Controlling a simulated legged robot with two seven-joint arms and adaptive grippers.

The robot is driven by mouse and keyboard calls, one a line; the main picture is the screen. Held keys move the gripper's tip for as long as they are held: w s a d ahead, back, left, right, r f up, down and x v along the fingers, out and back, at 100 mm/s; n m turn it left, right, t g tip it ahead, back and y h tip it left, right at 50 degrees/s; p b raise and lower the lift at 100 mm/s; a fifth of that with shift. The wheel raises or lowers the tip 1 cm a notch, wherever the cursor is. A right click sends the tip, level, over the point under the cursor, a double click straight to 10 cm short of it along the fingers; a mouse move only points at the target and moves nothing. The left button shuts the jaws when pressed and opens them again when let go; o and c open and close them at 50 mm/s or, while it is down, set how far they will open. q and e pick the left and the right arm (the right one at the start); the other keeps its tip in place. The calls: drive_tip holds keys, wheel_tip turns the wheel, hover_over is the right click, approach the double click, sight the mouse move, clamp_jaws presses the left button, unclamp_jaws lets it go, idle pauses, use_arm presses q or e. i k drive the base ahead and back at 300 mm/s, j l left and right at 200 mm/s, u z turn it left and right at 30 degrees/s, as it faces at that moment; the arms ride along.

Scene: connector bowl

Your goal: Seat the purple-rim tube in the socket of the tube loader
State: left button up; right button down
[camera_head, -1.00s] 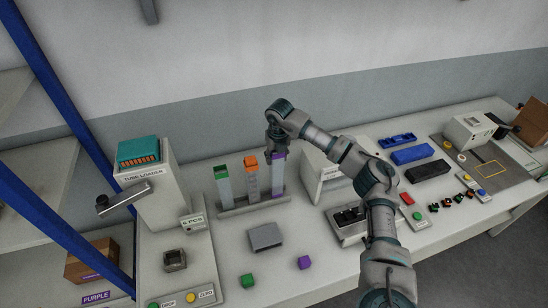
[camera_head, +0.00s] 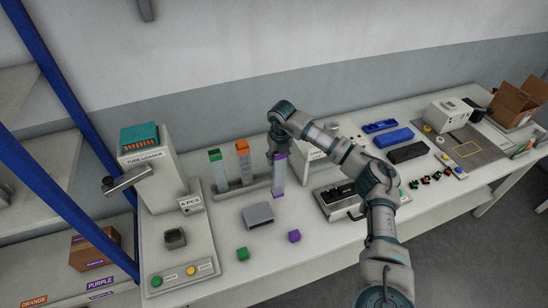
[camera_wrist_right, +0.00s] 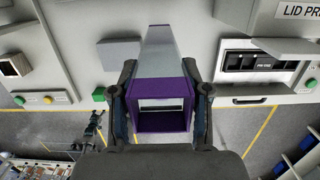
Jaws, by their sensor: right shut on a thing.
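The purple-rim tube (camera_head: 279,178) is a tall, clear upright tube at the right end of the tube rack, slightly in front of it in the head view. My right gripper (camera_head: 275,147) is shut on its upper part. In the right wrist view the purple rim (camera_wrist_right: 161,105) sits between the two fingers, and the tube body narrows away beyond it. The tube loader (camera_head: 160,190) stands at the left, with a crank arm and a teal top. My left gripper is not seen.
The rack (camera_head: 235,191) holds a green-topped tube (camera_head: 219,172) and an orange-topped tube (camera_head: 244,162). A grey box (camera_head: 258,215), green cube (camera_head: 242,254) and purple cube (camera_head: 294,236) lie in front. Green and yellow buttons (camera_head: 191,270) are on the loader base.

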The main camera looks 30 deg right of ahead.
sight(176, 232)
drive_tip(key=k+j, duration=0.1)
drive_tip(key=k, duration=1.05)
